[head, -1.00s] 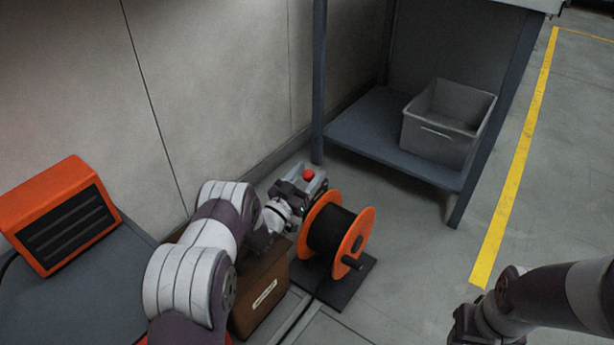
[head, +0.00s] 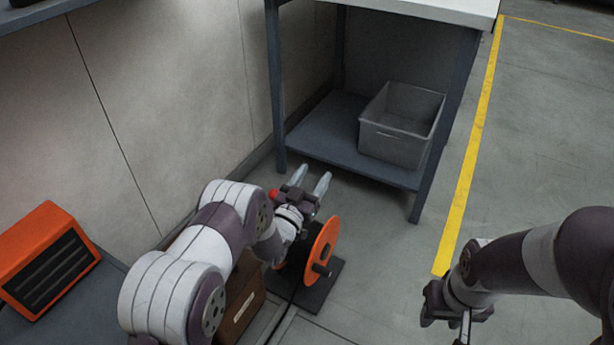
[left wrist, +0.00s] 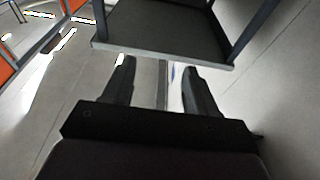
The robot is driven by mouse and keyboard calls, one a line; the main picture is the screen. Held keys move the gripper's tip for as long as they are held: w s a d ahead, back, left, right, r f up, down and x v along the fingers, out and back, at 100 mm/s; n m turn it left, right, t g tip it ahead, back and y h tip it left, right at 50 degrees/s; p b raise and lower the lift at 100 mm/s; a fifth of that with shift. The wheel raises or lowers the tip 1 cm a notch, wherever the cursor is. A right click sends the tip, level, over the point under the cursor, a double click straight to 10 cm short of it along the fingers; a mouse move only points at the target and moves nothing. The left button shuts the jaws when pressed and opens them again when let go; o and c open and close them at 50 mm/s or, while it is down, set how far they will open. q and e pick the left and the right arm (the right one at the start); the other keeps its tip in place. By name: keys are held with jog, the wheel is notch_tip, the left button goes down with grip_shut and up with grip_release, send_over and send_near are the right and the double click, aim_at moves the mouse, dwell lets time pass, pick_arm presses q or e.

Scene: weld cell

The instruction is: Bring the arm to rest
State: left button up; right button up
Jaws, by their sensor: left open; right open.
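My left arm comes in from the left in the head view. Its gripper (head: 310,181) is open and empty, with both fingers pointing away toward the grey shelf stand. It shows above the orange cable reel (head: 323,250) and covers part of it. In the left wrist view the two dark fingers of this gripper (left wrist: 160,75) stand apart with nothing between them. My right gripper (head: 446,326) is at the lower right of the head view, open, over the floor, with no object seen in it.
The stand's lower shelf (head: 318,140) holds a grey bin (head: 400,125). A brown box (head: 240,300) is beside the reel, under my left arm. An orange unit (head: 45,258) is at the left by the wall. Floor is clear around the yellow line (head: 467,180).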

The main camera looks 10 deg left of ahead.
pick_arm(q)
jog(key=s+a+f+n+g+y, duration=0.1)
jog(key=s+f+g+y, duration=0.1)
jog(key=f+g, duration=0.3)
jog(key=s+a+f+g+y, duration=0.1)
jog(key=f+g+y, duration=0.1)
jog(key=f, duration=0.5)
jog(key=s+a+g+y+p, duration=0.1)
jog(key=s+a+g+y, duration=0.15)
jog(key=s+g, duration=0.2)
jog(key=s+a+r+n+g+p, duration=0.15)
jog(key=s+r+g, duration=0.25)
jog(key=s+r, duration=0.55)
jog(key=s+a+r+n+g+p, duration=0.1)
jog(key=s+a+r+g+p, duration=0.2)
jog(key=s, duration=1.1)
notch_tip(320, 180, up, 45)
jog(key=s+p, duration=0.1)
jog(key=p, duration=3.7)
jog(key=shift+s+a+y+p, duration=0.25)
jog(key=shift+s+y+p, duration=0.1)
jog(key=shift+s+p, duration=0.05)
